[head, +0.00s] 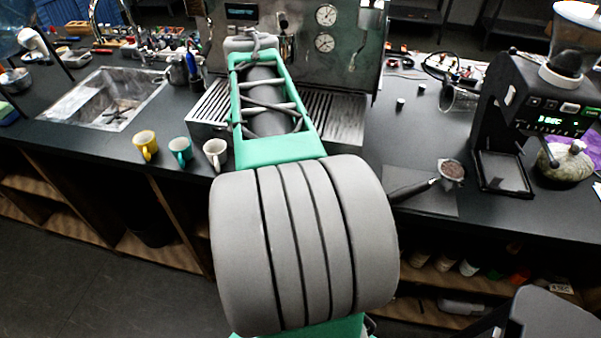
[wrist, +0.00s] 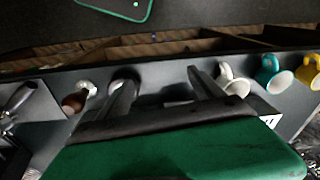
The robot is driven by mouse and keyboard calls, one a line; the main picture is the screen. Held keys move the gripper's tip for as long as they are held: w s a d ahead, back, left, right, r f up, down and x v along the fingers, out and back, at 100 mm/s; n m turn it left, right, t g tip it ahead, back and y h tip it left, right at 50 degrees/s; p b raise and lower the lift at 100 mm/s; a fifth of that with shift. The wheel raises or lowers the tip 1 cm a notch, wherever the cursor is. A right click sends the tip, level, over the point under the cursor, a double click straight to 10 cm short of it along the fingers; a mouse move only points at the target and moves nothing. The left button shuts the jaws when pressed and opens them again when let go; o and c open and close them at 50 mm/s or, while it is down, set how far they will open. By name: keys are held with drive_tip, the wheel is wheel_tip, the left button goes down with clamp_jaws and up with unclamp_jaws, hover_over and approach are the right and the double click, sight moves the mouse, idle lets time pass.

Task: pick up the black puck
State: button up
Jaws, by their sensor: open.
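My gripper (wrist: 160,77) is open in the wrist view, with its two dark fingers spread over the counter near its front edge. A dark patch lies between the fingers, and I cannot tell whether it is the black puck or shadow. I see nothing held. In the head view my own arm covers the middle, and I cannot make out the gripper there.
White (head: 215,153), teal (head: 180,150) and yellow (head: 146,144) mugs stand near the counter's front edge, right of my fingers in the wrist view. A brown-handled tool (wrist: 74,102) lies left of them. A portafilter (head: 450,170) and grinder (head: 525,110) are at the right.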

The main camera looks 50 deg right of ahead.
drive_tip(key=shift+o, duration=0.8)
drive_tip(key=s+d+m, duration=0.1)
drive_tip(key=s+d, duration=0.1)
drive_tip(key=s+d+m, duration=0.1)
drive_tip(key=s+d, duration=0.1)
drive_tip(key=d, duration=0.1)
drive_tip(key=s+d+m, duration=0.1)
drive_tip(key=d+m, duration=0.1)
drive_tip(key=d, duration=0.1)
drive_tip(key=shift+s+g+y, duration=0.3)
drive_tip(key=shift+s, duration=0.1)
wheel_tip(320, 180, down, 7)
drive_tip(key=shift+w+p, duration=0.1)
drive_tip(key=shift+p, duration=0.3)
drive_tip(key=shift+c, duration=0.5)
drive_tip(key=shift+d, duration=0.1)
clamp_jaws()
